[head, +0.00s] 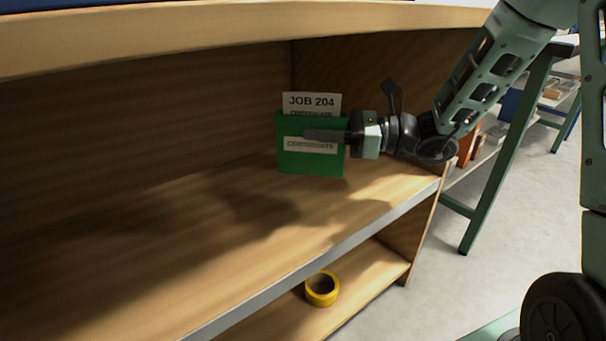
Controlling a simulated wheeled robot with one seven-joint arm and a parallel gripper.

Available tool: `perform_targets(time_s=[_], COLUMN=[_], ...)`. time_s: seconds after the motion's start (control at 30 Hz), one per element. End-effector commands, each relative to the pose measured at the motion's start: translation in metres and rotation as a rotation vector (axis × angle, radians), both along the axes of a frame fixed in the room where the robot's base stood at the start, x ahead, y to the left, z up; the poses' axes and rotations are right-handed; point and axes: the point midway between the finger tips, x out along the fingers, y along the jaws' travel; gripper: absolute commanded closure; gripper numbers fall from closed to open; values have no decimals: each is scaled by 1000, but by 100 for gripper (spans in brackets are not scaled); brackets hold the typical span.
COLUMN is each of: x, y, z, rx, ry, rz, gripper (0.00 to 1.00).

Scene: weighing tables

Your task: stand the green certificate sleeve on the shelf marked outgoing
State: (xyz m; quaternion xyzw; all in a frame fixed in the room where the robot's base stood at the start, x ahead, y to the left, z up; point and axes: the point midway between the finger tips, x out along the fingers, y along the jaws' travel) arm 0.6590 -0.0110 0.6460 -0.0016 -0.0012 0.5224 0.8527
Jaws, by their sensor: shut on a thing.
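The green certificate sleeve (312,164) is upright over a wooden shelf (200,241), near its right end, in the head view. A white paper marked JOB 204 (311,101) sticks out of its top, and a label on its front reads CERTIFICATE. My gripper (327,135) comes in from the right and is shut on the sleeve, with a dark finger across its front. The other finger is hidden behind it. The sleeve's lower edge is at or just above the board; I cannot tell if it touches. No outgoing mark shows in this view.
A roll of yellow tape (322,289) lies on the lower shelf. A board (180,35) runs above the sleeve, and a side panel closes the bay at right. The shelf left of the sleeve is bare. A green-legged table (507,150) stands at right.

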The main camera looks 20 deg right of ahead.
Motion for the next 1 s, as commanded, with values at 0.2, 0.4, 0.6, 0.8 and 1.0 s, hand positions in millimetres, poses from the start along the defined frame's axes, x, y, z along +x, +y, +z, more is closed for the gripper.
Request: perform_targets(time_s=[0.2,0.4,0.6,0.8,1.0], x=[0,0,0,0,0], y=[0,0,0,0,0], z=[-43,-62,-82,-80,-83], rx=[2,1,2,1,0], ry=[1,2,1,0,1], rz=[1,1,1,0,0], gripper=[100,100,100,100,62])
